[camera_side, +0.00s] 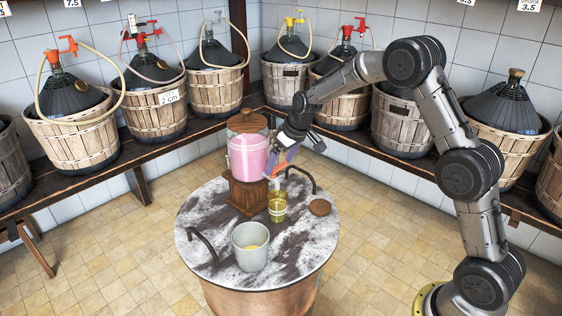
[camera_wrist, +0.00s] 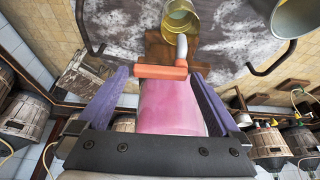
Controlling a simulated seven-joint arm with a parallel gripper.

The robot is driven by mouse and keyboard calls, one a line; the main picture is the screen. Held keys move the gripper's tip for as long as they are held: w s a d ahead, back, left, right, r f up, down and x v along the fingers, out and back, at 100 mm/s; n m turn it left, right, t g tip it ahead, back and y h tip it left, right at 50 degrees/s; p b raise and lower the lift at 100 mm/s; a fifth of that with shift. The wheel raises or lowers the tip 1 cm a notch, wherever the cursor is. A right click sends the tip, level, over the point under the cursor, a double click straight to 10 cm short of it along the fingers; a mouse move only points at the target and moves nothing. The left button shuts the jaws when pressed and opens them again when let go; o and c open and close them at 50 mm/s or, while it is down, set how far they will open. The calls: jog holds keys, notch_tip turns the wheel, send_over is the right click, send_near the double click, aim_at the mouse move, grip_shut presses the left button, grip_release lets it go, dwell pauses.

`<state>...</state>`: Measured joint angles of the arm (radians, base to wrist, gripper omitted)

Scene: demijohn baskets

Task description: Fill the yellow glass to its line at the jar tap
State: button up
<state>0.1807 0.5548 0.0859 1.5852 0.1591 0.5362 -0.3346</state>
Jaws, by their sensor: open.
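The yellow glass (camera_side: 277,209) stands upright on the marble table, below the jar's tap; a pale band shows around it. It also shows in the wrist view (camera_wrist: 180,20). I cannot tell how much liquid it holds. The glass jar (camera_side: 247,157) holds pink liquid under a wooden lid and sits on a wooden stand (camera_side: 246,195). The tap has an orange-red handle (camera_wrist: 160,72) and a pale spout (camera_wrist: 181,48). My gripper (camera_side: 283,160) is open at the tap; in the wrist view its purple fingers (camera_wrist: 159,76) are on either side of the handle, not clamped on it.
A grey pot (camera_side: 250,258) with something yellow inside stands at the table's front. A round wooden disc (camera_side: 320,207) lies to the right of the glass. Dark curved handles (camera_side: 203,243) rise at the table's sides. Basketed demijohns (camera_side: 75,125) line the wall benches behind.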

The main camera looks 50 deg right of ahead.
jog(key=c, duration=1.1)
jog(key=shift+m, duration=0.3)
jog(key=shift+s+a+m+h, duration=0.1)
jog(key=shift+s+m+h, duration=0.2)
jog(key=shift+m, duration=0.45)
jog(key=shift+s+a+m+h, duration=0.1)
jog(key=shift+m+h, duration=0.3)
jog(key=shift+m, duration=0.35)
jog(key=o, duration=1.1)
jog(key=shift+r, duration=0.1)
